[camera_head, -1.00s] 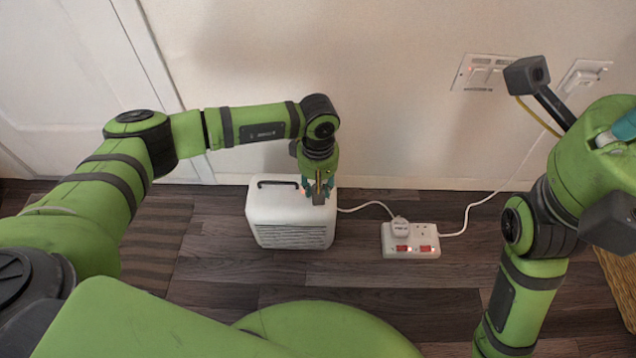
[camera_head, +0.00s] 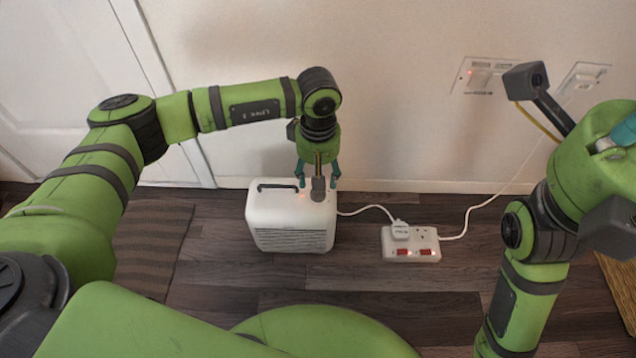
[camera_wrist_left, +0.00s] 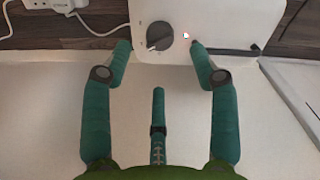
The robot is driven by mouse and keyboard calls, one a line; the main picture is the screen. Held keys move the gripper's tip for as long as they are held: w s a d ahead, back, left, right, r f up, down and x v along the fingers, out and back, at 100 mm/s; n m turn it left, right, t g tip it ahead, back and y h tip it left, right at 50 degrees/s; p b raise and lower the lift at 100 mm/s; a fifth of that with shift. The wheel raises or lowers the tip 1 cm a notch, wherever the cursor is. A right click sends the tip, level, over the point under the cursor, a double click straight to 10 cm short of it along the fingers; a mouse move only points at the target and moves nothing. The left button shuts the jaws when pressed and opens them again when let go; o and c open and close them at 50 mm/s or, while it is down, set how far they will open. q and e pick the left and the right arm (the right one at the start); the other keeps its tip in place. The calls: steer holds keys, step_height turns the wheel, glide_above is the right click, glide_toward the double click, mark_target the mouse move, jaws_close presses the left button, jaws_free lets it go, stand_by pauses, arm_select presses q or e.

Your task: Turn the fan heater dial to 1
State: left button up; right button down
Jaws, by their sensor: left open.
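The white fan heater (camera_head: 290,222) stands on the floor near the wall, with a black handle and a front grille. Its grey dial (camera_wrist_left: 159,36) shows on the heater's top in the left wrist view, with a pale pointer mark toward the lower left. A small red light (camera_wrist_left: 186,35) glows beside the dial. My left gripper (camera_head: 317,181) is open above the heater's right part. In the wrist view its fingertips (camera_wrist_left: 160,46) are apart on either side of the dial, with nothing held.
A white power strip (camera_head: 411,252) with a plug and red switches lies right of the heater, with cables running to it. Wall sockets (camera_head: 478,77) are at the back right. A striped mat (camera_head: 152,245) lies to the left. The floor in front is clear.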

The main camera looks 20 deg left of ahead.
arm_select(q)
step_height(320, 180, up, 6)
steer(key=shift+f, duration=0.1)
steer(key=shift+s+f, duration=0.1)
stand_by(0.5)
